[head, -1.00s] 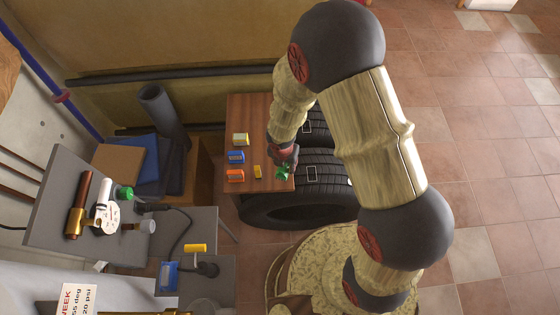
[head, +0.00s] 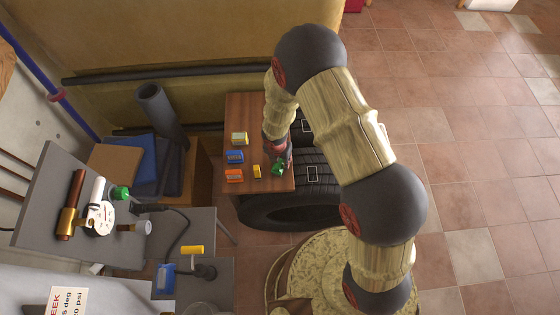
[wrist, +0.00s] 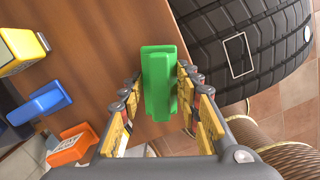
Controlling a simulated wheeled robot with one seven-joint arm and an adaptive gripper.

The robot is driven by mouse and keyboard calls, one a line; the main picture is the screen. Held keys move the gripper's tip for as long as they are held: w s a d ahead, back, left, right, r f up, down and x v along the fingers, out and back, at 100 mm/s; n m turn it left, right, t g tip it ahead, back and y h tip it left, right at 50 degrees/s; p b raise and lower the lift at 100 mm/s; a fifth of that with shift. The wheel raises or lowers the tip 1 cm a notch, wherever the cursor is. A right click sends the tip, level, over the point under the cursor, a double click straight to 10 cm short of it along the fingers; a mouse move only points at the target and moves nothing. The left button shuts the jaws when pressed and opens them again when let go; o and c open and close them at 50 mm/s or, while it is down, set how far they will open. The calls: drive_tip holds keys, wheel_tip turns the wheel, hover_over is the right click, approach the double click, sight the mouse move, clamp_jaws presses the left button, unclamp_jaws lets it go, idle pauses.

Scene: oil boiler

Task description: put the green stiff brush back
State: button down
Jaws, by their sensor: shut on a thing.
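The green stiff brush (wrist: 158,72) is a green block in the middle of the wrist view. It also shows in the head view (head: 278,169), near the right edge of the brown wooden tabletop (head: 250,108). My gripper (wrist: 158,92) is shut on the brush, with its fingers on the left and right sides. In the head view my gripper (head: 276,157) is over the right part of the tabletop. I cannot tell whether the brush touches the wood.
A cluttered grey table (head: 40,220) is at far left.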

drive_tip(key=c, duration=1.3)
unclamp_jaws()
drive_tip(key=shift+f, duration=0.1)
drive_tip(key=shift+o, duration=0.2)
drive_tip(key=s+d+r+m+t+p, duration=0.1)
drive_tip(key=d+r+m+p, duration=0.3)
drive_tip(key=r, duration=0.9)
drive_tip(key=s+d+r+m+b, duration=0.15)
drive_tip(key=r+m, duration=0.45)
drive_tip(key=r, duration=0.7)
drive_tip(key=s+d+r+m+t+p, duration=0.15)
drive_tip(key=d+r+m, duration=0.35)
drive_tip(key=r, duration=0.8)
drive_tip(key=s+d+r+m, duration=0.2)
drive_tip(key=s+r+m, duration=0.5)
drive_tip(key=s+m, duration=0.1)
drive_tip(key=s+d+r+m+t, duration=0.1)
drive_tip(key=s+r+m, duration=0.6)
drive_tip(key=s+m, duration=0.1)
drive_tip(key=shift+s+d+y, duration=0.15)
drive_tip(key=shift+d+y, duration=0.2)
drive_tip(key=shift+y, duration=0.05)
